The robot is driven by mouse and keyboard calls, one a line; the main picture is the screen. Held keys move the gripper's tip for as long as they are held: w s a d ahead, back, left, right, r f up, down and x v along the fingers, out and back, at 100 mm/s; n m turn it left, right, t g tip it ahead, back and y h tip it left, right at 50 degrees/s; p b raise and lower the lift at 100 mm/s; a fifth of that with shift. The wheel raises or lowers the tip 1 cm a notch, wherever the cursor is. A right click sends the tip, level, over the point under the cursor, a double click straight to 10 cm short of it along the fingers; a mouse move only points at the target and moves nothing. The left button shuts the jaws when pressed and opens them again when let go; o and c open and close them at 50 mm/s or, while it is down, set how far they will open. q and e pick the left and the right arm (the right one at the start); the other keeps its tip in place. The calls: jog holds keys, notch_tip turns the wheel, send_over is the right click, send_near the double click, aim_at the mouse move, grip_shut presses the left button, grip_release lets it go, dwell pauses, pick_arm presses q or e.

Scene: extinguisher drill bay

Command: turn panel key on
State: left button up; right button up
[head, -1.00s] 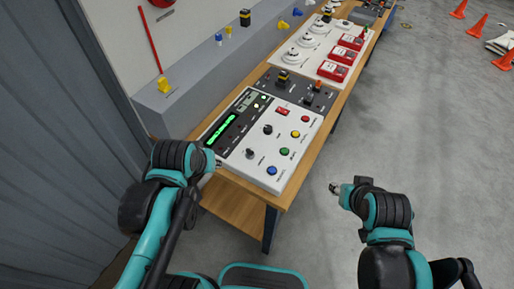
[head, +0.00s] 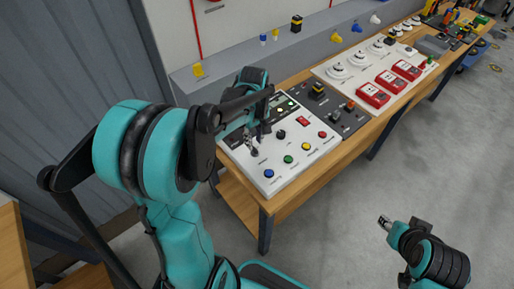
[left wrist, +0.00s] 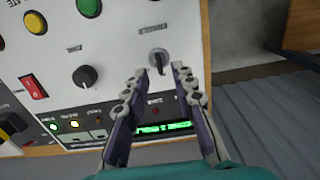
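The white control panel (head: 290,160) lies on the wooden bench in the head view. The panel key (left wrist: 158,59) shows in the left wrist view as a small grey upright tab on a round base. My left gripper (left wrist: 160,72) is open, with one finger on each side of the line to the key. The key sits at or just beyond the fingertips; I cannot tell whether they touch it. In the head view my left gripper (head: 250,143) is over the panel's left part, partly hidden by my arm. My right gripper (head: 385,221) hangs over the floor, away from the bench.
A black knob (left wrist: 85,76) and a red rocker switch (left wrist: 33,88) are near the key. Blue, green, yellow and red buttons line the panel's front. Red call boxes (head: 373,95) stand further along the bench.

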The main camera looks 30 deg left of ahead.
aim_at(255, 151)
pick_arm(q)
notch_tip(255, 151, down, 3)
jog(key=shift+w+d+r+b, duration=0.1)
jog(key=shift+b, duration=0.25)
jog(key=shift+f, duration=0.65)
grip_shut()
